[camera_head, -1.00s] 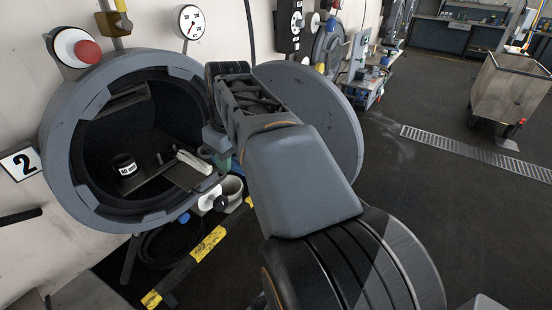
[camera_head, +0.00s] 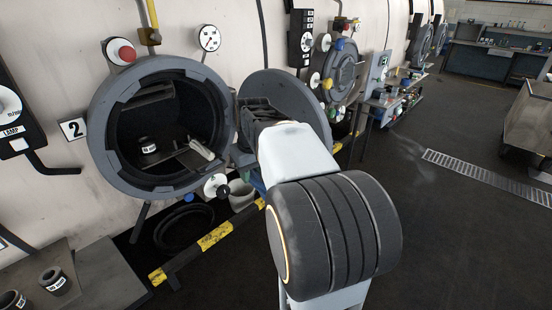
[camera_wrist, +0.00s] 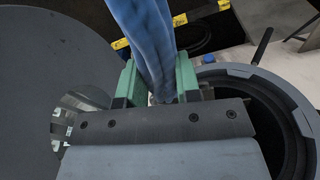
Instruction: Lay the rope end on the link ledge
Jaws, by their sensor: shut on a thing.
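My gripper (camera_wrist: 157,78) has green fingers and is shut on the blue rope end (camera_wrist: 147,40), which runs up out of the wrist view between them. In the head view my arm mostly hides the gripper, and only a bit of blue shows below it. A dark ledge (camera_head: 187,160) lies in the mouth of the open round port (camera_head: 107,150) marked 2, with a pale cylindrical thing (camera_head: 202,149) at its outer end. I take this for the link ledge. The gripper is outside the port, to the right of its mouth, apart from the ledge.
The port's round door (camera_head: 290,95) stands open to the right of the mouth. A black labelled cup (camera_head: 148,146) sits inside the port. A yellow-marked rail (camera_head: 214,236) runs below. Labelled pots (camera_head: 54,281) stand at lower left.

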